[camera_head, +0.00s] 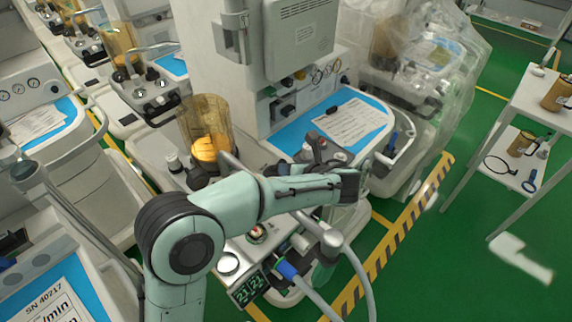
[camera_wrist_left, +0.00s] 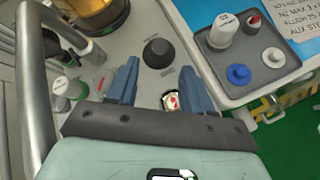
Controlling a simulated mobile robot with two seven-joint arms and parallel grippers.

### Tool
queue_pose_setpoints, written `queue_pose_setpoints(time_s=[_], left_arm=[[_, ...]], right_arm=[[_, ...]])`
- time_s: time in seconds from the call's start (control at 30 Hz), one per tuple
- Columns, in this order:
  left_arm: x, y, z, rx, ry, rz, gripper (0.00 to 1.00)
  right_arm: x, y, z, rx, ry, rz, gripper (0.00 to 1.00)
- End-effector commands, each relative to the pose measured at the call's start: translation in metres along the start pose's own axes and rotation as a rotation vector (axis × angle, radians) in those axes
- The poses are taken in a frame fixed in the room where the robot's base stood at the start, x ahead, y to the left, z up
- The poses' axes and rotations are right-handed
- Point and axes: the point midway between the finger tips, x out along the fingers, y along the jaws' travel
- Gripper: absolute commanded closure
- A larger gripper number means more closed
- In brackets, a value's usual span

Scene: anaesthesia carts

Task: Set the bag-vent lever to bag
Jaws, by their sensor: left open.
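My left gripper (camera_wrist_left: 160,64) is open and empty above the grey deck of the anaesthesia machine. Its two blue fingers stand either side of a dark knob (camera_wrist_left: 158,52) and a small round part with a red and white face (camera_wrist_left: 171,101). That round part is partly covered by the gripper body in the left wrist view; I cannot tell whether it is the bag-vent lever. In the head view my left arm reaches across the machine and its fingers cannot be made out. My right gripper is not in view.
A grey metal tube (camera_wrist_left: 36,80) rises beside the left finger. A tray (camera_wrist_left: 285,72) with white and blue caps lies right. Hoses (camera_head: 318,295) hang at the front.

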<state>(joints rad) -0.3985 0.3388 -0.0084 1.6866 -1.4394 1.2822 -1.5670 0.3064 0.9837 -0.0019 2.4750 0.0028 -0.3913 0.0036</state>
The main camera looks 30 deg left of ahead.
Motion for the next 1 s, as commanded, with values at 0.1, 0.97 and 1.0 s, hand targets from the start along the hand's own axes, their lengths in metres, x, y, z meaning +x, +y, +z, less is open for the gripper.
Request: queue_pose_setpoints(time_s=[0.1, 0.97, 1.0], left_arm=[[-0.018, 0.000, 0.001, -0.001, 0.000, -0.002, 0.49], [-0.042, 0.006, 0.022, -0.006, -0.005, -0.002, 0.49], [-0.049, 0.008, 0.033, -0.009, -0.009, -0.003, 0.49]], right_arm=[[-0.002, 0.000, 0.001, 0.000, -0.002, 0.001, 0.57], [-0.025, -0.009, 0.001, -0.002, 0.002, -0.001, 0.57], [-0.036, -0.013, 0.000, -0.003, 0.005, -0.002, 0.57]])
